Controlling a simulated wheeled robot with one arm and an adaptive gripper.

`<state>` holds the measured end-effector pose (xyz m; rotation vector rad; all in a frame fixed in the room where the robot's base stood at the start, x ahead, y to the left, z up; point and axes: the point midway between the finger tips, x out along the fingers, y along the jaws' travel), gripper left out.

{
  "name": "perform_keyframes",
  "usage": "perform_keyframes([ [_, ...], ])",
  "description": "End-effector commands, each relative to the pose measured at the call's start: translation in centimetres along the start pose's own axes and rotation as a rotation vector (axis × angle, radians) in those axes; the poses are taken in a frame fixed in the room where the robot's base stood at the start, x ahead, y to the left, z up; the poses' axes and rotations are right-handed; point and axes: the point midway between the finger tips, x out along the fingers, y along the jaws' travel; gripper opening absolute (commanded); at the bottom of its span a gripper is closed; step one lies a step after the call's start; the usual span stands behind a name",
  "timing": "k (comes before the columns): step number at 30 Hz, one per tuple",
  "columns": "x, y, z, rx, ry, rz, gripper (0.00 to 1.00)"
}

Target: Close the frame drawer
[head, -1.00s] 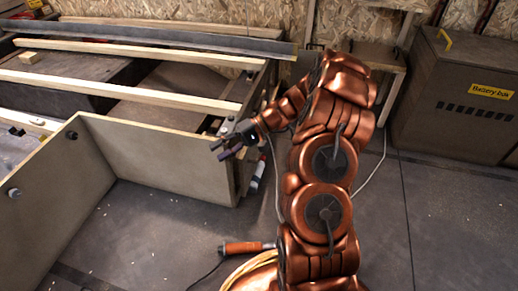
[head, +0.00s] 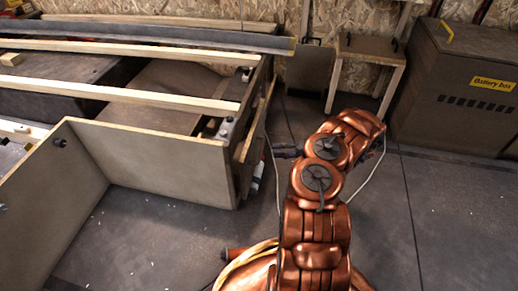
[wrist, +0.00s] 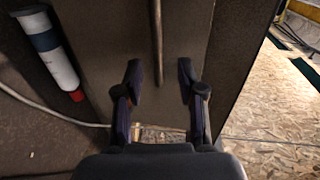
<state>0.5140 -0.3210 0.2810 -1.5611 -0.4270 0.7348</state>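The frame drawer's front panel (head: 256,125) stands at the right end of the wooden frame (head: 150,95) in the head view, slightly out from it. In the wrist view the brown front (wrist: 100,50) fills the middle, with a thin bar-shaped handle (wrist: 157,40) running down it from the top edge. My gripper (wrist: 160,75) is open and empty, its fingertips on either side of the handle's line. I cannot tell whether they touch the panel. In the head view my gripper (head: 287,152) is a small dark shape right of the drawer front, partly hidden by my arm.
A white and blue tube with a red end (wrist: 50,50) is left of the drawer front in the wrist view. A pale cable (head: 267,165) lies on the floor nearby. A small bench (head: 370,50) and the battery box (head: 455,90) stand behind. Floor at right is clear.

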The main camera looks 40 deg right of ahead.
Motion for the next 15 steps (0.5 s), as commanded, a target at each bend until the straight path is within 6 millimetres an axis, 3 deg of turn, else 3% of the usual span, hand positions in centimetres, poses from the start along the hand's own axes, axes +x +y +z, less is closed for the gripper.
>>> perform_keyframes([
  [5, 0.6, 0.6, -0.2, -0.002, 0.01, 0.001, 0.39],
  [15, 5.4, 0.8, -0.1, 0.001, 0.008, 0.002, 0.39],
])
